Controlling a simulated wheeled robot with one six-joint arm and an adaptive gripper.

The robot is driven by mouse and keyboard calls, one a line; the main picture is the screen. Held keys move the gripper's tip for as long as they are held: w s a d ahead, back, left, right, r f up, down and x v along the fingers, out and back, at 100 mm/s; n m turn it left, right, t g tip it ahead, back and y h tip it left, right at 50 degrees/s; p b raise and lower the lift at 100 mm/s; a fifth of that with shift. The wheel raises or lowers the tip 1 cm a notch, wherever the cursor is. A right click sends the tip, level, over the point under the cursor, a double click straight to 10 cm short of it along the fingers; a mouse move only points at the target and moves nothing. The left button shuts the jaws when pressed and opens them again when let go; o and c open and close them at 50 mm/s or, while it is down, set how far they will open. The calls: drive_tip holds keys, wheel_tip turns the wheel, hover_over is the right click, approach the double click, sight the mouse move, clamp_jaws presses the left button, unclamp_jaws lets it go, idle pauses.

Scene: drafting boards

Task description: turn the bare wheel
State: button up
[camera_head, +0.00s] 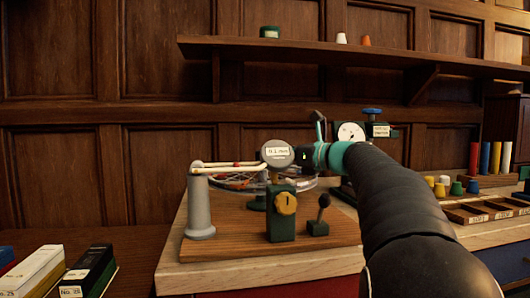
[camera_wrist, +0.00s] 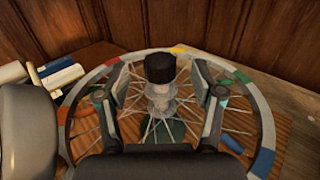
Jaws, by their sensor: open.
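The bare wheel lies flat, with thin spokes and a pale rim marked with coloured patches; it fills much of the wrist view (camera_wrist: 262,108). In the head view the wheel (camera_head: 240,183) is partly hidden behind the green block and my arm. A black cap (camera_wrist: 160,67) tops its silver hub. My gripper (camera_wrist: 160,75) is open, with one finger on each side of the hub and a gap on both sides. Whether the fingers reach down among the spokes is hard to tell.
A grey post (camera_head: 199,208) stands left of the wheel. In front are a green block with a yellow knob (camera_head: 286,203) and a small black lever (camera_head: 318,222). A dial device (camera_head: 351,133) stands behind my arm. Boxes (camera_head: 85,272) lie at lower left; coloured pegs (camera_head: 457,188) stand right.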

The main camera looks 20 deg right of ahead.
drive_tip(key=v, duration=0.7)
drive_tip(key=shift+s+d, duration=0.1)
